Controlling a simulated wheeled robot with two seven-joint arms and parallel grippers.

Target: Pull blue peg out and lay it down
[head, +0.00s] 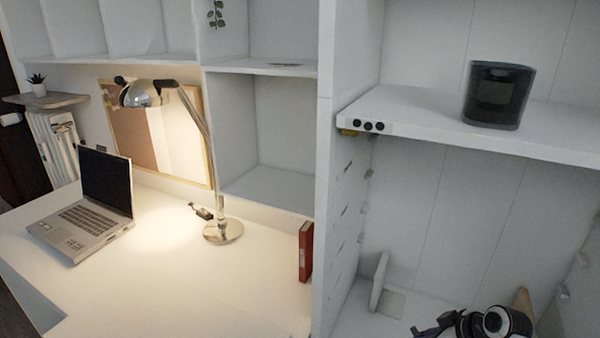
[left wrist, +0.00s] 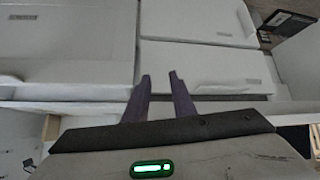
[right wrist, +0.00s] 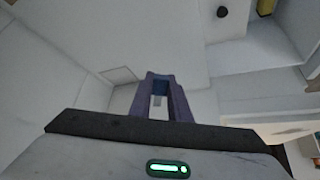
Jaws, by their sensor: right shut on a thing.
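The blue peg (right wrist: 160,86) shows in the right wrist view between the fingertips of my right gripper (right wrist: 160,80), which is shut on it. Much of the peg is hidden by the fingers. The held peg cannot be made out in the head view, where dark parts of my right arm show at the bottom right. A strip with several dark round holes (head: 369,125) is on the front edge of the right-hand shelf. My left gripper (left wrist: 160,75) has a gap between its fingers and nothing in it, in front of white panels.
A yellow piece (head: 349,132) is at the left end of the strip. A dark container (head: 497,95) stands on the shelf. A white board (head: 379,281) leans in the lower compartment. A red book (head: 305,251), lamp (head: 222,231) and laptop (head: 85,215) are on the desk.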

